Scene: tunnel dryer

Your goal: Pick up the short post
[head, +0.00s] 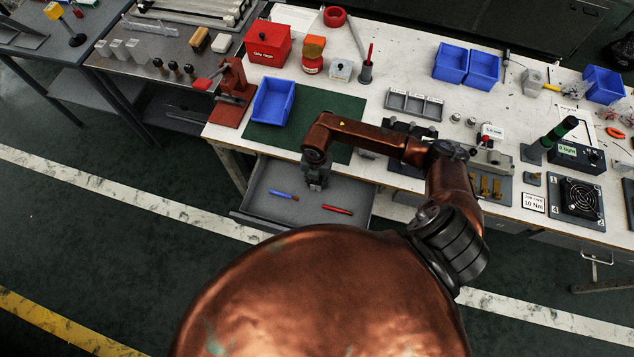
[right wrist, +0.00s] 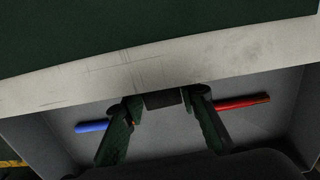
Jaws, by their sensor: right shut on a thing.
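My right gripper (head: 316,184) hangs over the open grey drawer under the bench's front edge. In the right wrist view its two fingers (right wrist: 166,106) are shut on a dark, blocky piece, which I take for the short post (right wrist: 166,99). Only one face of it shows, just below the white bench edge in that picture. The head view does not show the post clearly, as the gripper covers it. My left gripper is not in view.
The drawer (head: 262,211) holds a blue pen-like item (head: 284,195) and a red one (head: 337,210), either side of the gripper. The white bench edge is close to the fingers. On the bench are a green mat (head: 335,107) and a blue bin (head: 273,101).

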